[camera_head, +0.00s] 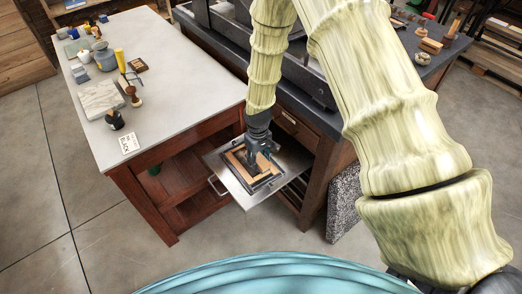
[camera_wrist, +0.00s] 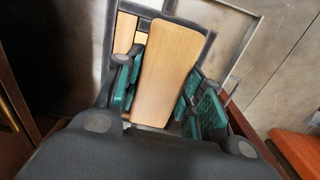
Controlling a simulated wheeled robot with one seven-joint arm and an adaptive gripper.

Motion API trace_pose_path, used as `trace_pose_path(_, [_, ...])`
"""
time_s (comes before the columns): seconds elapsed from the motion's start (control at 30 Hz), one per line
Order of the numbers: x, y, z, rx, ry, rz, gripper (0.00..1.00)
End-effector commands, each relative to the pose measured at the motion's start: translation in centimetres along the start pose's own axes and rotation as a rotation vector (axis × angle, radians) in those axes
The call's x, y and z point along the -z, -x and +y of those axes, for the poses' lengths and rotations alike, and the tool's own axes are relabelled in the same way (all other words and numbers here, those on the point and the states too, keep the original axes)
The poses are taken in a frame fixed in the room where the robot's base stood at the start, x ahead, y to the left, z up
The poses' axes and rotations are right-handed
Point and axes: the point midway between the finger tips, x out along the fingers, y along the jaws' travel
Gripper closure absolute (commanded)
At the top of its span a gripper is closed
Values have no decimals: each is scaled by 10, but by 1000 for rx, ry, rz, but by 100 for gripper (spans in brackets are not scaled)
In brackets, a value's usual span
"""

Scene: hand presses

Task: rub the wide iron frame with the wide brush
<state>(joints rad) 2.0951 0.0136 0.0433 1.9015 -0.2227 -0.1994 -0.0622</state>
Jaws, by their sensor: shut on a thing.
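My gripper (camera_head: 259,158) points down over a pulled-out metal tray at the middle of the head view. In the wrist view its green-padded fingers (camera_wrist: 163,92) are shut on a flat, light wooden block, which I take for the wide brush (camera_wrist: 169,58). The brush's bristles are hidden underneath. A dark rectangular frame, the wide iron frame (camera_head: 277,179), lies on the tray with pale wood inside it. Its dark edge also shows in the wrist view (camera_wrist: 205,44). The brush is over the frame; I cannot tell whether they touch.
The metal tray (camera_head: 222,165) sticks out between a pale-topped table (camera_head: 170,80) on the left and a dark bench (camera_head: 322,118) on the right. Jars, a marble slab (camera_head: 101,98) and tools crowd the table's left side. A speckled stone slab (camera_head: 343,205) stands at right.

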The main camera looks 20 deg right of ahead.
Motion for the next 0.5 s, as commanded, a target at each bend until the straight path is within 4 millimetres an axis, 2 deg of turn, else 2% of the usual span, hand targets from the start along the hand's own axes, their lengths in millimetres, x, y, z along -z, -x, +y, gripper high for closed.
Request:
trace_pose_path(0.03, [0, 8, 0, 0, 0, 1, 84])
trace_pose_path(0.2, [0, 21, 1, 0, -1, 1, 84])
trace_pose_path(0.5, [0, 22, 2, 0, -3, 1, 84])
